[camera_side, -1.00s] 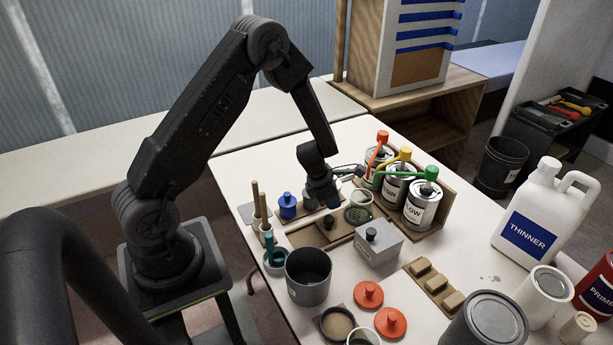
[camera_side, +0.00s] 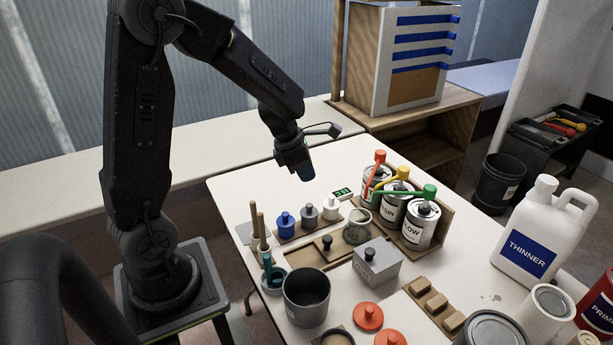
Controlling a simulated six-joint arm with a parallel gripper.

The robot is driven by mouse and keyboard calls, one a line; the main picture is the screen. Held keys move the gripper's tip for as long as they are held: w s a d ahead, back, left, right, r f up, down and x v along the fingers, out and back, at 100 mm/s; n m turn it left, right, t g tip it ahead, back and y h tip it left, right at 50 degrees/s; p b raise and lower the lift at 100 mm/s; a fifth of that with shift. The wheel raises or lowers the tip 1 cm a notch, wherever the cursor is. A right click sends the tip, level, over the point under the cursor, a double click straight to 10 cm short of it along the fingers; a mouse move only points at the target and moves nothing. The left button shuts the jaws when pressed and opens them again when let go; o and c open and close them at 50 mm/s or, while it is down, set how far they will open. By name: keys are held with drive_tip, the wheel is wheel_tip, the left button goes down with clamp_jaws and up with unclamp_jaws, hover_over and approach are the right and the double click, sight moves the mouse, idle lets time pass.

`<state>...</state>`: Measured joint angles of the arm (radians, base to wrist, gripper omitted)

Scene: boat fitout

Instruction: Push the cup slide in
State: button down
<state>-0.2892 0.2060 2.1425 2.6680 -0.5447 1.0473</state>
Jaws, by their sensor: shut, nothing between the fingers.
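The cup slide is a wooden piece with a dark knob (camera_side: 325,243), lying in a flat wooden track (camera_side: 300,255) on the white table. A cup (camera_side: 357,227) stands at the right end of the track, in front of the cans with coloured taps. I cannot tell whether it rests on the slide. My gripper (camera_side: 303,172) is shut and empty.
Blue (camera_side: 285,221), grey and white knobbed pieces stand in a row behind the track. A grey box (camera_side: 378,262) sits right of the track, and a dark bucket (camera_side: 306,298) in front. Tap cans (camera_side: 418,226) crowd the right. The table's back left is clear.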

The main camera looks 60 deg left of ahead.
wheel_tip(320, 180, down, 5)
drive_tip(key=s+n+g+h, duration=0.1)
drive_tip(key=s+n+h, duration=0.1)
drive_tip(key=n, duration=0.6)
drive_tip(key=n+h, duration=0.3)
drive_tip(key=n, duration=0.8)
approach(336, 247)
drive_tip(key=shift+t, duration=0.3)
drive_tip(key=s+d+f, duration=0.1)
drive_tip(key=f, duration=0.1)
drive_tip(key=s+d+f, duration=0.2)
drive_tip(key=shift+s, duration=0.1)
drive_tip(key=shift+w, duration=2.05)
drive_tip(key=shift+r, duration=0.1)
